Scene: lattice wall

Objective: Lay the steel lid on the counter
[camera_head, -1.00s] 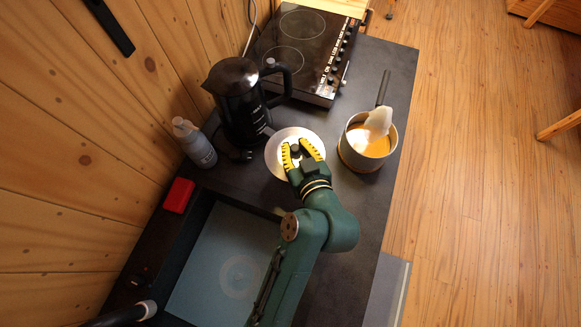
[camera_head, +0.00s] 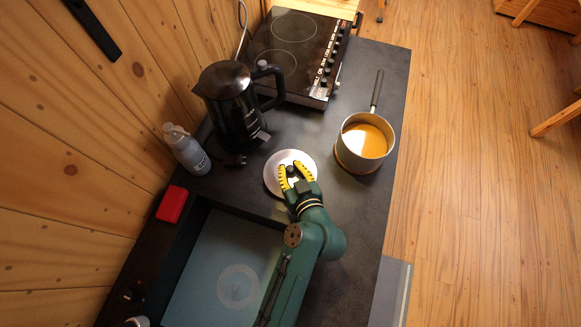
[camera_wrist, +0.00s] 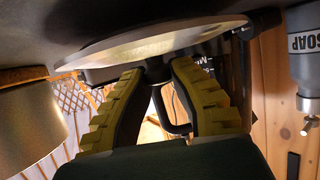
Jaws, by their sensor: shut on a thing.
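The steel lid (camera_head: 278,163) is a pale round disc with a dark knob, over the dark counter (camera_head: 345,222) between the kettle and the pot. In the wrist view the lid (camera_wrist: 150,46) spans the top of the picture, close to the counter surface; I cannot tell whether it touches. My gripper (camera_head: 292,173) is shut on the lid's knob, its yellow ribbed fingers on either side. The wrist view shows my gripper (camera_wrist: 158,85) with the dark knob between the fingertips.
A pot (camera_head: 343,153) of orange liquid stands uncovered to the right. A black kettle (camera_head: 228,105) and a soap bottle (camera_head: 187,152) stand left, with a red box (camera_head: 172,204) and the sink (camera_head: 205,265) nearer. The hob (camera_head: 297,52) is behind. Counter right of my arm is clear.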

